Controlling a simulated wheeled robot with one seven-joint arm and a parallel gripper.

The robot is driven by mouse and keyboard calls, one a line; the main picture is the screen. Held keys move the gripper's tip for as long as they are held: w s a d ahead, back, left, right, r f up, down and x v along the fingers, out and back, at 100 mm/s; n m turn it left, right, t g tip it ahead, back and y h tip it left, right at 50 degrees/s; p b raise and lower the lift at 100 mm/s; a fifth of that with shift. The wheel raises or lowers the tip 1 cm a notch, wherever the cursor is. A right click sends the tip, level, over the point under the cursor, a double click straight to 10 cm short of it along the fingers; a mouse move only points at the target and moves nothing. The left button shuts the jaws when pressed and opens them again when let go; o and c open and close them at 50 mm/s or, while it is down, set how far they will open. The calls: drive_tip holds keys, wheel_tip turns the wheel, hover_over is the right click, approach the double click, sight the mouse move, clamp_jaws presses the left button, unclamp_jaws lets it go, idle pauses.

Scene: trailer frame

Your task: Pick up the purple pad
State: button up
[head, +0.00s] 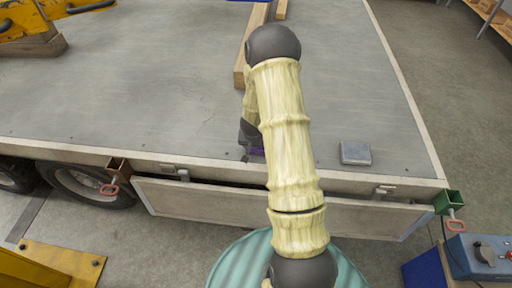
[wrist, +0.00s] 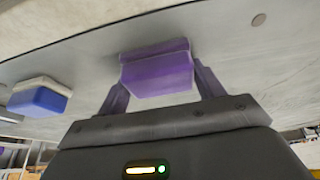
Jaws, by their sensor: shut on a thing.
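In the head view my gripper (head: 250,140) is low over the near part of the grey trailer deck (head: 150,110). Only a sliver of the purple pad (head: 257,152) shows there; my arm hides the rest. I cannot tell whether the pad touches the deck.
A blue-grey pad (head: 355,153) lies on the deck to the right; it looks blue in the wrist view (wrist: 38,98). A wooden beam (head: 240,72) lies behind my arm. A yellow frame (head: 60,10) stands far left. The deck between is clear.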

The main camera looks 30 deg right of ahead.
wheel_tip(320, 180, up, 10)
drive_tip(key=p, duration=0.3)
idle(0.6)
drive_tip(key=o, duration=0.3)
drive_tip(key=shift+c, duration=0.9)
drive_tip(key=s+a+f+n+y, duration=0.1)
drive_tip(key=a+n, duration=0.2)
drive_tip(key=a, duration=0.4)
drive_tip(key=s+a+f+n+y, duration=0.1)
drive_tip(key=a+n, duration=0.2)
drive_tip(key=a, duration=0.5)
drive_tip(key=shift+a+n+t+y, duration=0.2)
drive_tip(key=shift+n+t+y, duration=0.1)
drive_tip(key=shift+n+t, duration=0.1)
